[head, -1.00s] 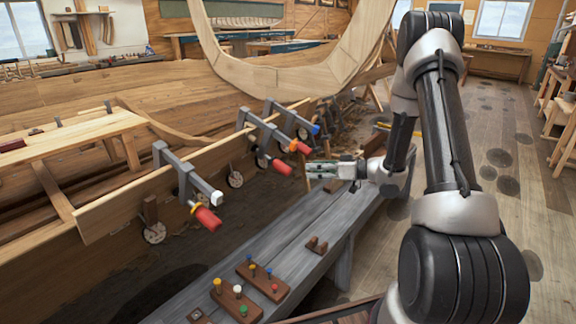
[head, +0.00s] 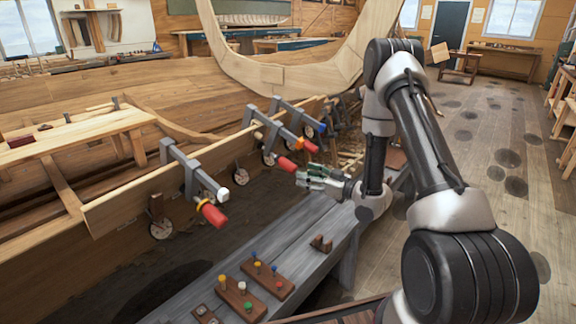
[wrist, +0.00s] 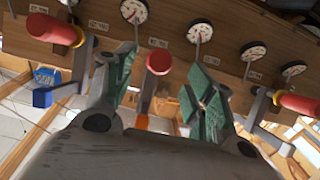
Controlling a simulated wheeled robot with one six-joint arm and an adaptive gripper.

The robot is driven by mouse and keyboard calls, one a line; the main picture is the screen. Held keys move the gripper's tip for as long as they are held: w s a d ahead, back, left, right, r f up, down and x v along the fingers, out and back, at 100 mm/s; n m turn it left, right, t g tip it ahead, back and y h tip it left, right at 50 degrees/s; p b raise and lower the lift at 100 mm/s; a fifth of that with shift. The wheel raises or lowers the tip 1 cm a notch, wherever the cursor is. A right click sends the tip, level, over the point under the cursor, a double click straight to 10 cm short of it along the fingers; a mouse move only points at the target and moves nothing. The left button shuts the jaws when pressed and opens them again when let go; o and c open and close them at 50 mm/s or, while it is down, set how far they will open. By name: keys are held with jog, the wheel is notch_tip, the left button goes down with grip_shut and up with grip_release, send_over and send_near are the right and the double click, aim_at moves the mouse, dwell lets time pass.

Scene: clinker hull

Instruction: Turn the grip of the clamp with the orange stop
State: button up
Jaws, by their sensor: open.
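Three bar clamps with red grips sit on the hull's upper plank. The middle one has the orange stop (head: 297,143), also in the wrist view (wrist: 141,122). Its red grip (head: 287,164) points out toward my gripper (head: 306,175). In the wrist view this grip (wrist: 159,62) shows end-on between my two green-padded fingers (wrist: 163,72), with gaps on both sides. My gripper is open and holds nothing. How far the fingertips reach along the grip is unclear.
The blue-stop clamp (wrist: 42,97) is left in the wrist view; another red grip (wrist: 300,103) is at right. The white-stop clamp (head: 224,194) is nearest in the head view. Round dials (wrist: 200,31) line the plank. A grey bench (head: 215,268) holds peg blocks.

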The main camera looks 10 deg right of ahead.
aim_at(295, 170)
jog(key=shift+w+a+r+n, duration=0.15)
jog(key=shift+w+a+n, duration=0.1)
jog(key=shift+n, duration=0.05)
jog(key=x, duration=0.7)
jog(key=shift+w+r, duration=0.1)
jog(key=shift+c, duration=0.5)
jog(key=c, duration=0.9)
